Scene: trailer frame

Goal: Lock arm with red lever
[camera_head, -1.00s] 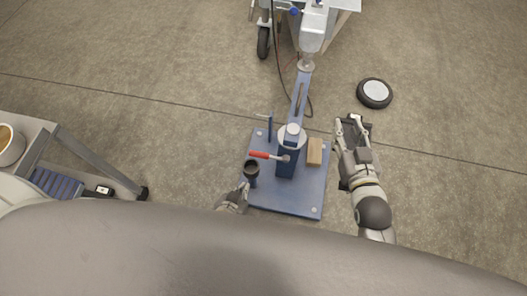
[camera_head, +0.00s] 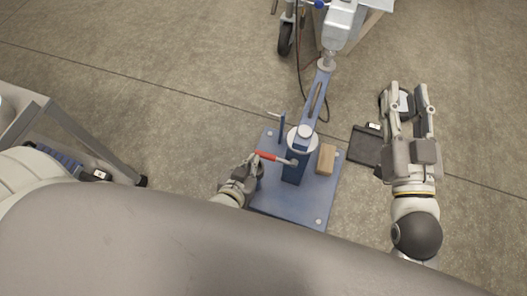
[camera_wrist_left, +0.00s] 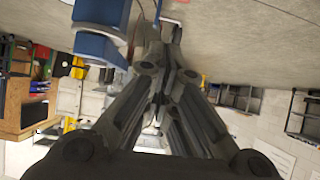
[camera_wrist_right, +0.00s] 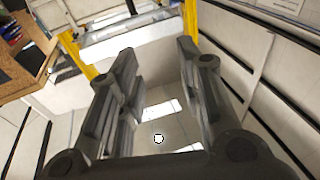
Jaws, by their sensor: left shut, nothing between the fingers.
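The red lever (camera_head: 266,156) sticks out to the left from the top of the blue post on the blue stand (camera_head: 281,208). A blue arm (camera_head: 315,95) with a long slot runs from the post up to the white trailer coupling (camera_head: 340,25). My left gripper (camera_head: 252,161) is shut and empty, with its fingertips close to the lever's left end. I cannot tell if they touch it. The left wrist view shows the shut fingers (camera_wrist_left: 162,42) beside blue metal parts (camera_wrist_left: 98,45). My right gripper (camera_head: 404,92) is open and empty, right of the stand; its spread fingers (camera_wrist_right: 156,58) show in the right wrist view.
A wooden block (camera_head: 326,158) lies on the stand's right side. A small upright handle (camera_head: 282,127) stands behind the lever. A grey-framed rack (camera_head: 85,135) is at left.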

